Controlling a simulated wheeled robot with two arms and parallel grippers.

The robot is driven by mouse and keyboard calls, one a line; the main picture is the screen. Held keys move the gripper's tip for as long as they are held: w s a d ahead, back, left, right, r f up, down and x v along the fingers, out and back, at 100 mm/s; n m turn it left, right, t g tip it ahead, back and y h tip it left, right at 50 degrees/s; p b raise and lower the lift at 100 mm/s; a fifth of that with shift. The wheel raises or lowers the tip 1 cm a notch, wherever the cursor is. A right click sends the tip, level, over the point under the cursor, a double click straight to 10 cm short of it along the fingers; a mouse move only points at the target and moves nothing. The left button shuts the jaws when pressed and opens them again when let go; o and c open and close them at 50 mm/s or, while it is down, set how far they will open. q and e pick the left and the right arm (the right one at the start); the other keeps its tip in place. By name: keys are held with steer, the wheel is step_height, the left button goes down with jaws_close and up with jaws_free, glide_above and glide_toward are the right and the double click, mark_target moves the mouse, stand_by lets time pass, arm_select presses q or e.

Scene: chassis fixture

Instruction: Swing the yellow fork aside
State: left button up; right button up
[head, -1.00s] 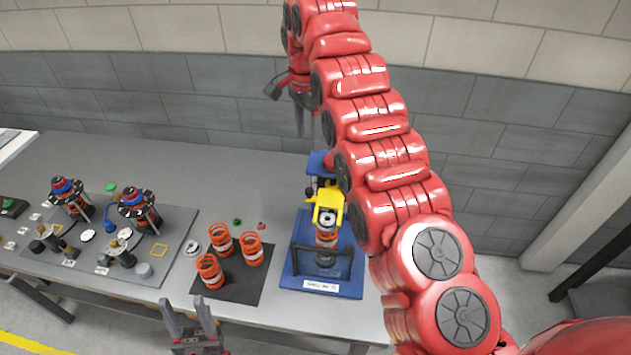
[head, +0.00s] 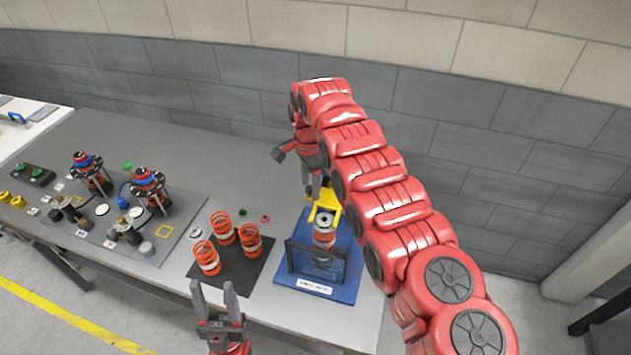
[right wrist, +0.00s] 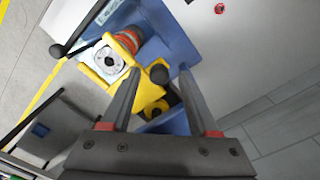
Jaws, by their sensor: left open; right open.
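The yellow fork (head: 325,202) is on the blue fixture (head: 345,285), at the top of an orange spring unit (head: 324,237). In the right wrist view the yellow fork (right wrist: 149,92) reaches around a pale round disc (right wrist: 109,61) on top of the orange spring. My right gripper (head: 312,194) is open, just behind the fork in the head view. In the right wrist view a dark round knob (right wrist: 158,74) shows between its open fingers (right wrist: 157,74); contact cannot be told. My left gripper (head: 213,286) is open and empty in front of the table.
A dark bar guard (head: 290,258) stands at the front of the fixture. Several orange springs (head: 222,227) stand on a black mat (head: 232,275) to its left. Further left is a grey board (head: 155,258) with two assembled units. Small green and red parts lie behind the mat.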

steer(key=shift+s+a+r, duration=0.1)
steer(key=shift+s, duration=0.05)
jaws_close()
stand_by(1.3)
